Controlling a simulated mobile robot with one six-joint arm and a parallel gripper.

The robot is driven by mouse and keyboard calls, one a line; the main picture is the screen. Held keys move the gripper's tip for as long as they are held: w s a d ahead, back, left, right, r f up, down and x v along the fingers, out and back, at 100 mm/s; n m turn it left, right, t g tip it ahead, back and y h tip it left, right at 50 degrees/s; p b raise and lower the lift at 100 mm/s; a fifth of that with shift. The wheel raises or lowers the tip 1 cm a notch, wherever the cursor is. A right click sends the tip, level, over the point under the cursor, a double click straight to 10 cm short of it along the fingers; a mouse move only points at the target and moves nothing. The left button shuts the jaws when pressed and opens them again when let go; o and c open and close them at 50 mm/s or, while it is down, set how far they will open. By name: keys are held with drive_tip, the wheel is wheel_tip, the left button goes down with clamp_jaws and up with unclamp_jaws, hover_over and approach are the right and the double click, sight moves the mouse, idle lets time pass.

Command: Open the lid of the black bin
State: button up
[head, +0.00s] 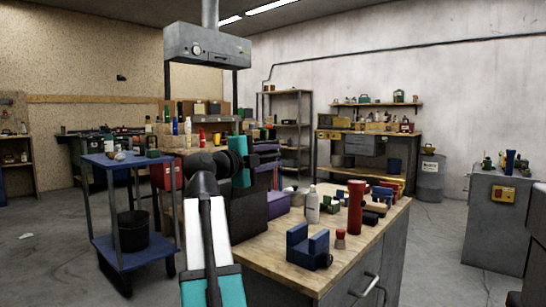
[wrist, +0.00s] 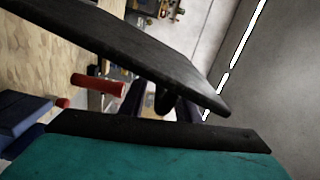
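The black bin (head: 250,213) shows in the head view as a dark box on the near left end of the wood-topped bench, partly hidden behind my arm. In the wrist view, which is rolled sideways, a broad dark slab (wrist: 130,45) crosses the upper part at a slant, close to the camera. It looks like part of the bin, but I cannot tell whether it is the lid or a wall.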

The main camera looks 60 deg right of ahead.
drive_tip(key=shift+a, duration=0.15)
drive_tip(key=shift+w+a+r+p, duration=0.1)
drive_tip(key=shift+w+a+p, duration=0.1)
drive_tip(key=shift+a+p, duration=0.25)
drive_tip(key=p+v, duration=0.3)
drive_tip(key=v, duration=0.9)
drive_tip(key=shift+a+p, duration=0.3)
